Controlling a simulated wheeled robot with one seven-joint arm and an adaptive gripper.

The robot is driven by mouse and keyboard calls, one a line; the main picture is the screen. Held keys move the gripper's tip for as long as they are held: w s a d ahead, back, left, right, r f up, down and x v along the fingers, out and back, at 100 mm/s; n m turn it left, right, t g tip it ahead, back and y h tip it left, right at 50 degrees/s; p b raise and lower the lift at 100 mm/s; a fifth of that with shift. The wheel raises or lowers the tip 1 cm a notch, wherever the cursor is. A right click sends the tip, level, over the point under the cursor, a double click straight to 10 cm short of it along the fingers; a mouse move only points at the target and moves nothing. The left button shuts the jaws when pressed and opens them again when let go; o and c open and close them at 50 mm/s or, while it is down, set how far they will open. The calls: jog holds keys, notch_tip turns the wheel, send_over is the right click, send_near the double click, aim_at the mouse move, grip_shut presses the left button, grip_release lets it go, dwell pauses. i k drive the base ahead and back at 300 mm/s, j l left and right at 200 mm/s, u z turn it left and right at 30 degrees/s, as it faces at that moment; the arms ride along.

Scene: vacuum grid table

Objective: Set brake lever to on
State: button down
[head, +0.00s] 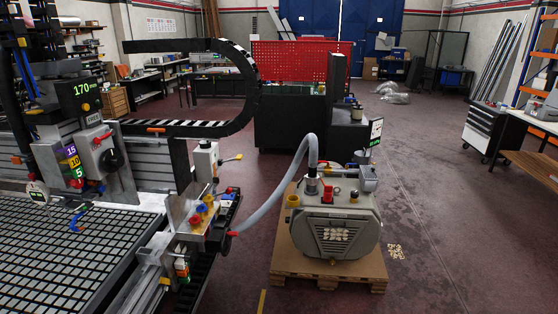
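The vacuum grid table (60,258) fills the lower left, with a grey carriage above it. A small display reading FREE (93,119) sits on this carriage. Below it is a grey box with a black round knob (111,159) and a small red-orange handle (103,136); I cannot tell for sure whether this handle is the brake lever. No label reading "on" is legible. A blue handle (78,221) is low on the carriage at the grid. My gripper is not in view.
A green 170 display (80,89) is above the FREE display. A black cable chain (240,90) arches over the table's right side. A vacuum pump (335,230) with a grey hose stands on a wooden pallet (285,264).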

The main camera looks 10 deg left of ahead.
aim_at(228, 191)
jog(key=i+u, duration=0.2)
jog(key=i, duration=0.25)
jog(key=i+l+u, duration=0.25)
jog(key=i, duration=0.2)
jog(key=i+l+u, duration=0.2)
jog(key=i, duration=0.25)
jog(key=i+l+u, duration=0.2)
jog(key=i, duration=0.2)
jog(key=i+l+u, duration=0.65)
jog(key=i+j, duration=0.35)
jog(key=i, duration=0.05)
